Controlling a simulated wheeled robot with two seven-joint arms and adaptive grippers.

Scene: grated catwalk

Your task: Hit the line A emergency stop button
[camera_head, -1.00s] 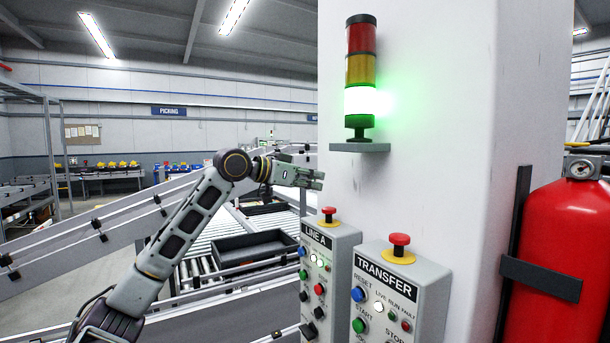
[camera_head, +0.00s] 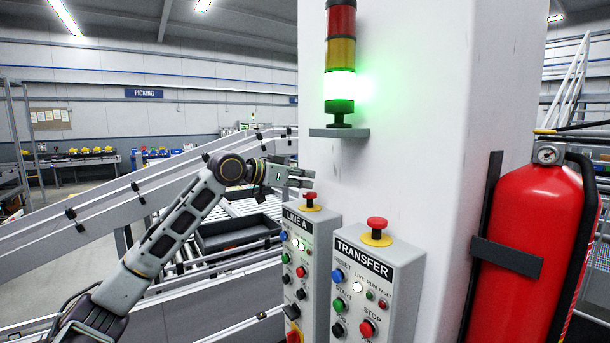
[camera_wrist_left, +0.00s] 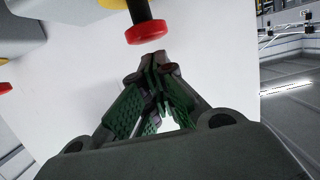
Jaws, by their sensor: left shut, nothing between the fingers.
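The line A box (camera_head: 297,262) is a grey control box with a "LINE A" label, on the white pillar. Its red mushroom emergency stop button (camera_head: 310,196) stands on top with a yellow collar. My left gripper (camera_head: 308,178) is shut and empty, just above and behind that button in the head view. In the left wrist view a red button (camera_wrist_left: 147,32) on a dark stem shows just beyond the shut fingertips (camera_wrist_left: 153,56); I cannot tell whether they touch. My right gripper is not in view.
The TRANSFER box (camera_head: 370,285) with its own red stop button (camera_head: 377,224) stands close on the right. A signal tower (camera_head: 340,85) glows green on a shelf above. A red fire extinguisher (camera_head: 525,250) hangs at right. Conveyors lie behind my left arm.

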